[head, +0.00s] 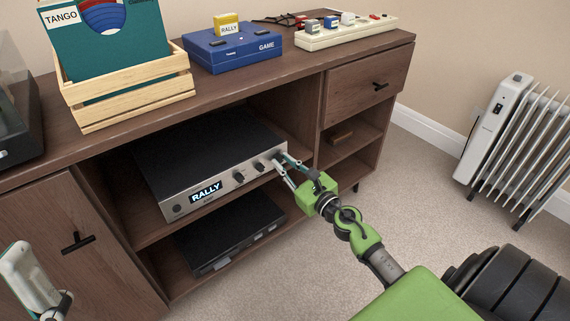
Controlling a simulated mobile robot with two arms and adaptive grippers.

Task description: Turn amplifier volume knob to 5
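The amplifier (215,160) is a black and silver box on the upper shelf of the brown cabinet. Its lit display (206,191) reads RALLY. Two dark knobs show on its front, a left one (238,177) and a right one (259,166). My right gripper (280,161) is at the right end of the front panel, its two fingertips a little apart at the panel. They hide what is between them, so I cannot tell whether they hold a knob. Knob markings are too small to read.
A black box (232,232) lies on the lower shelf. A white radiator (500,130) is at right. Carpet in front is clear.

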